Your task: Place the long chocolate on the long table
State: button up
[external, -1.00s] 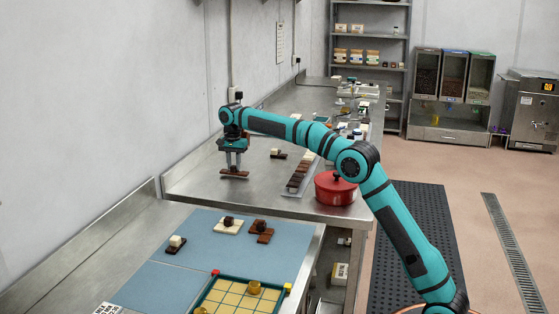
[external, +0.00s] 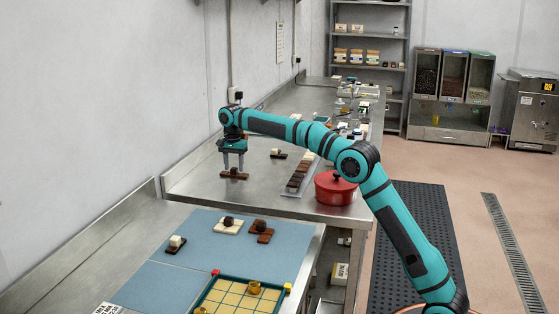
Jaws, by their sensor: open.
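The long chocolate (external: 234,174) is a small brown bar lying on the bare near left part of the long metal table (external: 240,200). A darker bit shows at its middle. My gripper (external: 233,166) points down right over the bar, its two fingers apart and their tips at the bar. Whether the fingertips still touch it is too small to tell.
Small chocolates (external: 278,154), a tray of dark pieces (external: 300,176) and a red pot (external: 334,188) stand to the right on the long table. The nearer table has a blue mat (external: 210,260) with several chocolates and a yellow-celled tray (external: 240,296).

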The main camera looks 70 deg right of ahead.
aim_at(234, 168)
jog(key=shift+r, duration=1.9)
jog(key=shift+r, duration=0.1)
jog(key=s+a+r+n+t+h, duration=0.1)
jog(key=s+a+r+n+t, duration=0.75)
jog(key=s+a+r, duration=1.3)
jog(key=s+a+f+n+t, duration=0.3)
jog(key=s, duration=0.8)
jog(key=s+a+f+n+t, duration=0.3)
jog(key=s+a, duration=0.1)
jog(key=s, duration=0.8)
jog(key=s+a+f+n+t+y, duration=0.1)
jog(key=s+a+f+n+t, duration=0.2)
jog(key=s, duration=0.8)
jog(key=shift+s+a, duration=0.15)
jog(key=shift+a, duration=0.1)
